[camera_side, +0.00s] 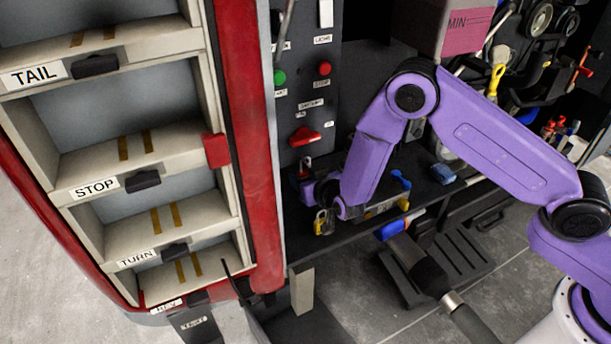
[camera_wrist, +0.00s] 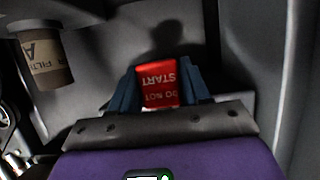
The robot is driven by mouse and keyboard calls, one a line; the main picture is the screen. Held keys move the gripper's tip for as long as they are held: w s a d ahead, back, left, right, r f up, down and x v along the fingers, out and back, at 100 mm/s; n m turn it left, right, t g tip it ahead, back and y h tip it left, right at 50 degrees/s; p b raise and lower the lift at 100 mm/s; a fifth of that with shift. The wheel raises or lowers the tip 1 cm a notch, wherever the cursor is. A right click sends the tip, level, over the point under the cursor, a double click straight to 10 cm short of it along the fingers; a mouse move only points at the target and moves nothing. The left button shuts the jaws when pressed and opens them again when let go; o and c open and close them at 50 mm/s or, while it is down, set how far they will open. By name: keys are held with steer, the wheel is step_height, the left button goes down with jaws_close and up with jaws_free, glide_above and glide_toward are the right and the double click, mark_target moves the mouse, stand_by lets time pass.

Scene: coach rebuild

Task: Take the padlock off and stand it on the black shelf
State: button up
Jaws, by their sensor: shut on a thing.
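The red padlock body (camera_wrist: 159,83), lettered "DO NOT START", sits between the two blue fingers of my gripper (camera_wrist: 158,92) in the wrist view. The lettering is upside down there. In the side view, a small red padlock (camera_side: 304,173) with a pale shackle shows at my gripper (camera_side: 308,184), in front of the dark switch panel. My gripper is shut on it. I cannot tell whether the shackle still passes through anything. The black shelf (camera_side: 345,232) runs below my gripper.
A yellow item (camera_side: 321,222) stands near the shelf's left end, just below my wrist. Blue and yellow tools lie farther right. A red switch (camera_side: 304,137) is on the panel above. The red-edged cabinet (camera_side: 250,150) stands close on the left.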

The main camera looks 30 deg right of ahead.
steer(key=shift+r, duration=0.8)
steer(key=s, duration=1.8)
steer(key=w+d+r, duration=0.3)
steer(key=d+r, duration=0.1)
steer(key=d, duration=0.7)
steer(key=w+d+r, duration=0.3)
steer(key=d+r, duration=0.1)
steer(key=d, duration=0.8)
steer(key=shift+d+r, duration=0.15)
steer(key=shift+d, duration=0.05)
steer(key=shift+w, duration=0.1)
